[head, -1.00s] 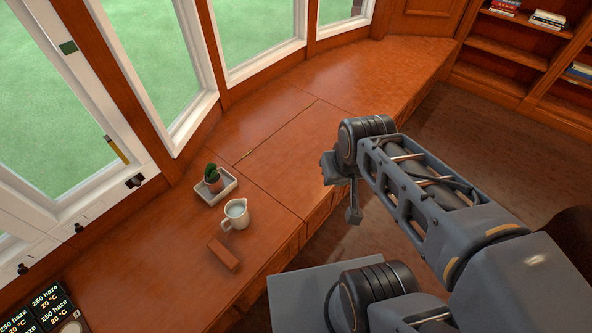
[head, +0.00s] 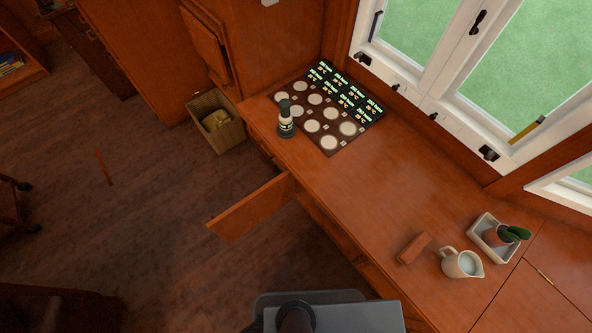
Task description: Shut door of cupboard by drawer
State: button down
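A wooden cupboard door (head: 250,207) stands open in the head view. It sticks out from the front of the wooden counter (head: 375,185), over the floor to the left. The counter top partly hides the cupboard's inside. The counter front on both sides of the door is seen steeply from above, so I cannot clearly make out the drawer. My gripper is not in the head view now; only grey parts of my own body show at the bottom edge.
A bin (head: 216,121) stands on the floor by the counter's far end. On the counter are a dark panel with pale discs (head: 323,142), a dark-and-white upright object (head: 286,120), a brown block (head: 413,248), a jug (head: 461,263) and a potted cactus (head: 502,235).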

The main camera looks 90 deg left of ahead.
aim_at(231, 224)
jog(key=u, duration=0.15)
jog(key=k, duration=0.95)
jog(key=u, duration=4.65)
jog(key=i, duration=0.5)
jog(key=u, duration=0.05)
